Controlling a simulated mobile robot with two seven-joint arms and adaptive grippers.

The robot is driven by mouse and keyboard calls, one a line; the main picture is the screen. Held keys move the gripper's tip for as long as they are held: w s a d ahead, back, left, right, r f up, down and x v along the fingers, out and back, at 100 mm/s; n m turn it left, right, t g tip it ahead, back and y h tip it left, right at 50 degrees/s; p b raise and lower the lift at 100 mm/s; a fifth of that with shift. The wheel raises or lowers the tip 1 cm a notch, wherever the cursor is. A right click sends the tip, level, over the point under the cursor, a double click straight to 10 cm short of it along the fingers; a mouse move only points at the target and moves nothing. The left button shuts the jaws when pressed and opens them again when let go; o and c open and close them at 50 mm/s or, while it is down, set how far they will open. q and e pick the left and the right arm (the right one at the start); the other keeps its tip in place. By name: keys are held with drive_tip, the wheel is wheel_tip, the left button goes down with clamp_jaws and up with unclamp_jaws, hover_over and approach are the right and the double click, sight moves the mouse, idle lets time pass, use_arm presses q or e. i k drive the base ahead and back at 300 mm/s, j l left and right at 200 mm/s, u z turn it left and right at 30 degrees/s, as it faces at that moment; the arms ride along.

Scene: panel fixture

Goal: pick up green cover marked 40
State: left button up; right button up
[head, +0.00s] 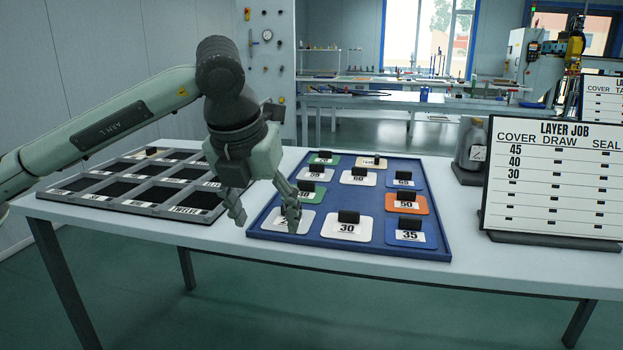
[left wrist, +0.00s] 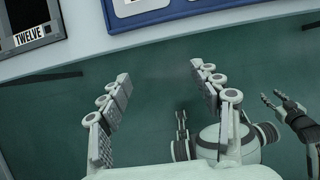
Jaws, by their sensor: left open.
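The green cover (head: 310,186), whose label seems to read 40, lies in the left column of the blue tray (head: 345,253). It has a dark block-like handle on top, and my left arm partly hides its left side. My left gripper (head: 264,216) is open and empty, pointing down at the tray's front left corner, in front of and left of that cover. In the left wrist view its spread fingers (left wrist: 160,90) have only floor between them, with the tray's corner (left wrist: 150,18) above. My right gripper (left wrist: 280,98) seems to show at the right there, too small to judge.
Other covers sit close around, including white 30 (head: 347,230), orange 50 (head: 407,205) and blue 35 (head: 410,237). A grey compartment rack (head: 110,203) stands left. A job board (head: 545,180) and a grey container (head: 470,145) stand right.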

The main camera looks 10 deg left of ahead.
sight(309, 193)
drive_tip(key=i, duration=0.9)
